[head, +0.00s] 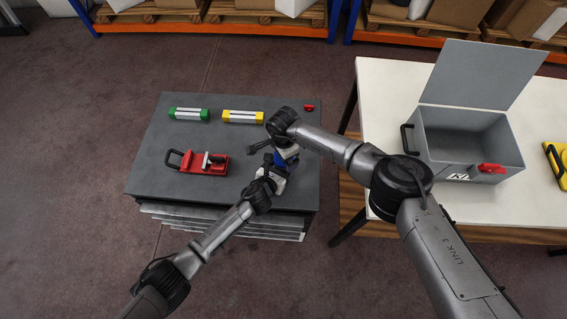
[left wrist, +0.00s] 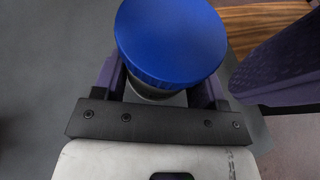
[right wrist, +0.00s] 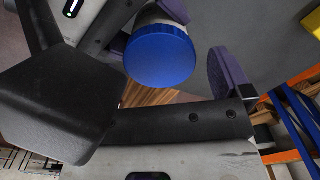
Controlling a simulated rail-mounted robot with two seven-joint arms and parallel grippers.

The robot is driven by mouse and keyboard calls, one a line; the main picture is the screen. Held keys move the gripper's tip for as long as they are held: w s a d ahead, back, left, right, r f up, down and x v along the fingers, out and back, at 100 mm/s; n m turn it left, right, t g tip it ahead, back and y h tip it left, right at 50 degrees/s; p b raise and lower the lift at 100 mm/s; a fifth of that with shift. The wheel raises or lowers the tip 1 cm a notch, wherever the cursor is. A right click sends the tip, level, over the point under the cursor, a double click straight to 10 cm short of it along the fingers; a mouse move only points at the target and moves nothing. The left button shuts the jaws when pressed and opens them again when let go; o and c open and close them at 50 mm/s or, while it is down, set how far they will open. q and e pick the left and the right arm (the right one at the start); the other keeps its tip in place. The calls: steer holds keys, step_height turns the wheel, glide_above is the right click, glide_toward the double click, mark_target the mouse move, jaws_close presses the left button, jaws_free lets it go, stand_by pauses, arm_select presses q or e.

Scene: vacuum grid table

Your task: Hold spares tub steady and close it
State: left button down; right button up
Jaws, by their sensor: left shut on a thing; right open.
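The spares tub shows as a blue round lid (left wrist: 172,40) on a pale body, in the left wrist view. In the head view only a little blue (head: 281,160) shows between my grippers. My left gripper (left wrist: 163,92) is shut on the tub's body below the lid. In the right wrist view the lid (right wrist: 161,57) sits on the pale body. My right gripper (head: 287,150) is open beside the tub; one purple finger (right wrist: 228,76) stands apart from the lid. Whether the lid is fully closed cannot be told.
The grey table (head: 155,150) holds a red clamp-like fixture (head: 190,162), a green block (head: 188,114), a yellow block (head: 243,116) and a small red part (head: 308,107). On the white table (head: 385,85) at right stands an open grey box (head: 465,140). My right arm crosses between the tables.

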steer(key=shift+r, duration=1.8)
steer(key=shift+c, duration=0.3)
steer(key=r+n, duration=0.1)
steer(key=n, duration=0.2)
steer(key=shift+r, duration=0.4)
steer(key=shift+r+n, duration=0.4)
steer(key=shift+n, duration=0.5)
steer(key=shift+r+n, duration=0.4)
steer(key=shift+n, duration=0.5)
steer(key=shift+f, duration=0.1)
steer(key=shift+f, duration=3.9)
steer(key=shift+c, duration=0.2)
